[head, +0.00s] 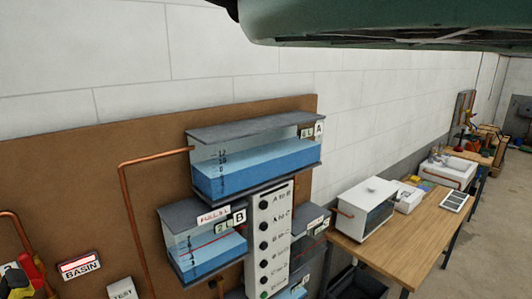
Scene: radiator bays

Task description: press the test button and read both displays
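A white label reading TEST (122,292) is at the bottom edge in the head view, cut off by the frame. I cannot make out a button by it. A small red-edged panel marked BASIN (80,267) is to its upper left on the brown board. I see no readable value on it, and cannot identify a second display. A white strip (268,240) carries a column of several round dark buttons, with a green one at the bottom; its upper labels read A to B and A to C. My gripper is not in view.
Tank A (255,165) and tank B (203,245) hold blue water on the brown board (75,160). A copper pipe (125,210) runs to tank A. A wooden bench (420,230) with a white box (365,210) stands right. A large green shape (380,22) overhangs the top.

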